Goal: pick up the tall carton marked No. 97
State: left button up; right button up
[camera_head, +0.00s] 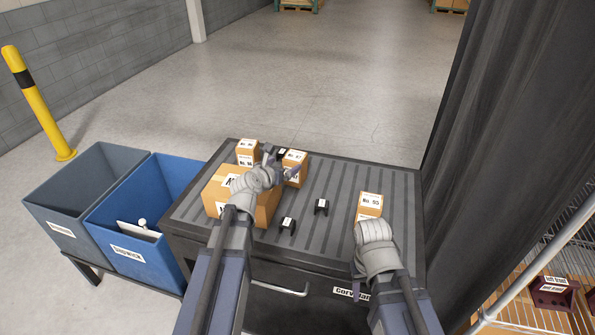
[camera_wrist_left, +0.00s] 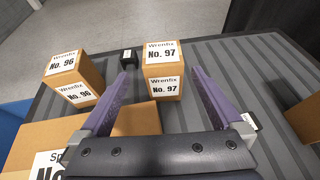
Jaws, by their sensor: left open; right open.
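The tall carton marked No. 97 (camera_head: 293,169) stands upright on the ribbed dark bench top, toward the back. In the left wrist view the carton (camera_wrist_left: 164,74) shows its labels, "Wrenfix No. 97", on top and front. My left gripper (camera_head: 281,162) is open, close to the carton. In the left wrist view its purple fingers (camera_wrist_left: 163,82) appear on either side of the carton; contact cannot be made out. My right gripper (camera_head: 374,229) is at the bench's right side, just in front of a carton marked No. 93 (camera_head: 370,203); its fingers are mostly hidden.
A similar carton No. 96 (camera_wrist_left: 73,77) stands left of No. 97. A large brown box (camera_head: 215,192) lies nearer, under my left arm. Small black items (camera_head: 321,206) sit on the bench (camera_head: 340,180). Blue (camera_head: 150,215) and grey (camera_head: 75,195) bins stand left; a dark curtain hangs right.

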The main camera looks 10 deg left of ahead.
aim_at(293, 158)
pick_arm(q)
jog(key=shift+d+r+b+x, duration=0.1)
jog(key=shift+b+x, duration=0.55)
jog(key=shift+x, duration=1.3)
jog(key=shift+d+r+b+x, duration=0.15)
jog(key=shift+b+x, duration=0.5)
jog(key=shift+x, duration=1.3)
jog(key=shift+r, duration=0.1)
jog(key=shift+c, duration=0.7)
grip_shut()
